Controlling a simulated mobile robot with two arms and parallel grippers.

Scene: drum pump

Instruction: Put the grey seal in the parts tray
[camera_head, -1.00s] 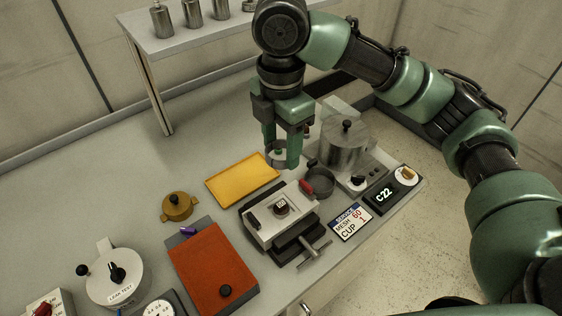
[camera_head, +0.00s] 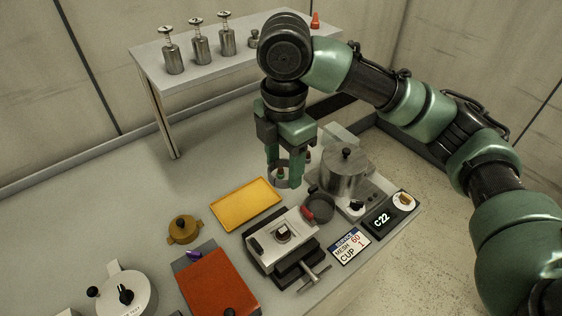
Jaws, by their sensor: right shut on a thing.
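My right gripper (camera_head: 284,181) points down behind the right end of the yellow tray (camera_head: 246,203), which looks empty and is the only tray I see. Its two green fingers are shut on a grey ring-like thing, which looks like the grey seal (camera_head: 281,181). The fingers hide part of it, and small green and red items show at or behind it. I cannot tell its exact height over the bench. My left gripper is not in view.
Right of the gripper stand a steel pot (camera_head: 343,172) and a dark pan (camera_head: 319,208). A white clamp device (camera_head: 283,238), an ochre lidded pot (camera_head: 184,229) and a red box (camera_head: 217,283) are nearer. A shelf (camera_head: 190,80) with steel canisters is behind.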

